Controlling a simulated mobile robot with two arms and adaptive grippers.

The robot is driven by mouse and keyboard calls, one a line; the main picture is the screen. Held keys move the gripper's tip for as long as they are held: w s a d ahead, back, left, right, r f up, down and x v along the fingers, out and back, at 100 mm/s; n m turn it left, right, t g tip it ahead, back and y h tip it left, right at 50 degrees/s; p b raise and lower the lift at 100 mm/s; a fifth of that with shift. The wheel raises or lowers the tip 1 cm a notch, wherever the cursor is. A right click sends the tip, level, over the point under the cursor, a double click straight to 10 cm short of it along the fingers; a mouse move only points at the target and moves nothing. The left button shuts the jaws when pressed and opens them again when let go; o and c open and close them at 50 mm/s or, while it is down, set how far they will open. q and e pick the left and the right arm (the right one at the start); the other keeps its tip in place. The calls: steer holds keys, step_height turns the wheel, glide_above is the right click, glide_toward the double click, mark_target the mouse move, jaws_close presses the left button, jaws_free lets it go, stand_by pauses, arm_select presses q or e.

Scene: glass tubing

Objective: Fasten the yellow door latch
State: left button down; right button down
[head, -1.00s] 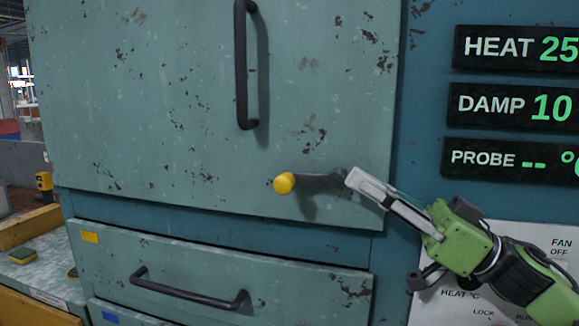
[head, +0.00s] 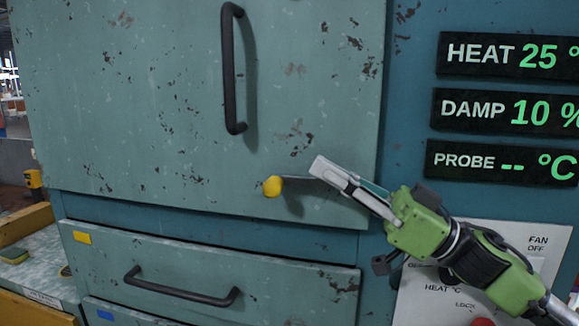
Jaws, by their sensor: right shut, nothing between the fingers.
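The yellow door latch (head: 273,186) is a yellow knob on a short dark lever, low on the teal cabinet door (head: 160,110). The lever points left and lies about level, with its right end hidden behind my fingers. My right gripper (head: 318,168) comes in from the lower right, shut and empty. Its fingertips are over the lever, just right of the knob; I cannot tell whether they touch it. My left gripper is not in view.
A black vertical handle (head: 231,70) is on the door above. A drawer with a dark handle (head: 180,290) sits below. Display panels (head: 505,110) and a white control plate (head: 420,300) are at right.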

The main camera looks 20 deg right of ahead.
mark_target(291, 178)
steer(key=p+x, duration=0.4)
steer(key=x, duration=0.2)
steer(key=shift+s+r, duration=0.1)
steer(key=shift+r, duration=0.15)
steer(key=f, duration=0.3)
steer(key=shift+a, duration=0.2)
steer(key=shift+a+f, duration=0.1)
steer(key=shift+f, duration=0.65)
